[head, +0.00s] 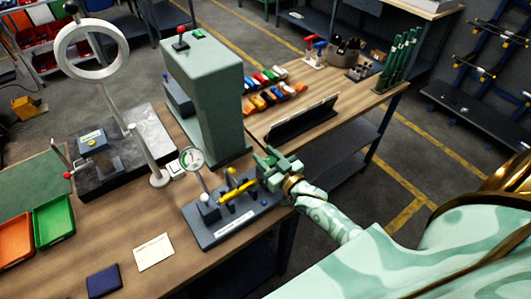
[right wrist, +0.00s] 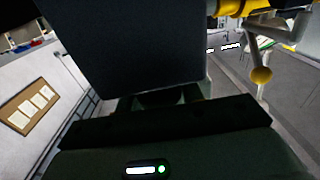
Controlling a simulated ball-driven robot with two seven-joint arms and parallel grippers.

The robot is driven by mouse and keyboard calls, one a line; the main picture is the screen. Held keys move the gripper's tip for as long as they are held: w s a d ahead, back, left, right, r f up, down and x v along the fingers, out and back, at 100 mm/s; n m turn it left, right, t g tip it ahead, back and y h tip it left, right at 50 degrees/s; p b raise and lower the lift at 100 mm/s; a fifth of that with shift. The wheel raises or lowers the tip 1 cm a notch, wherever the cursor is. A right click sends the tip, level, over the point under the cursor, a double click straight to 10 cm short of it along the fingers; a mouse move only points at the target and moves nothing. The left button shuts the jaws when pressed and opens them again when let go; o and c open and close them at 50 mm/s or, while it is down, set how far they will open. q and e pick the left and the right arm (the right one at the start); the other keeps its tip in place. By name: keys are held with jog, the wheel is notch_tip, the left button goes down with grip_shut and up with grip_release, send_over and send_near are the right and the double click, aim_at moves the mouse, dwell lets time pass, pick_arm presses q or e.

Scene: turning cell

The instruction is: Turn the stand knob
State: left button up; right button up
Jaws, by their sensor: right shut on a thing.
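The stand (head: 222,232) is a dark grey flat base on the wooden bench, with a round dial gauge (head: 192,158) and a yellow bar (head: 240,189) over it. My right gripper (head: 268,170) is at the stand's right end, shut on the stand knob. The jaws hide most of the knob in the head view, so its angle cannot be told. In the right wrist view a dark block (right wrist: 130,50) fills the middle, and a yellow ball-ended lever (right wrist: 261,75) hangs at the upper right. My left gripper is not in view.
A tall green machine (head: 212,90) stands behind the stand. A white post (head: 150,155) and a ring lamp (head: 62,48) are at the left. A dark tablet (head: 300,120) stands behind my gripper. A white card (head: 154,252) and a blue book (head: 103,281) lie in front.

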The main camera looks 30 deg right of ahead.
jog(key=shift+d+m+h, duration=0.15)
jog(key=shift+m+h, duration=1.15)
jog(key=shift+h, duration=1.1)
jog(key=o, duration=1)
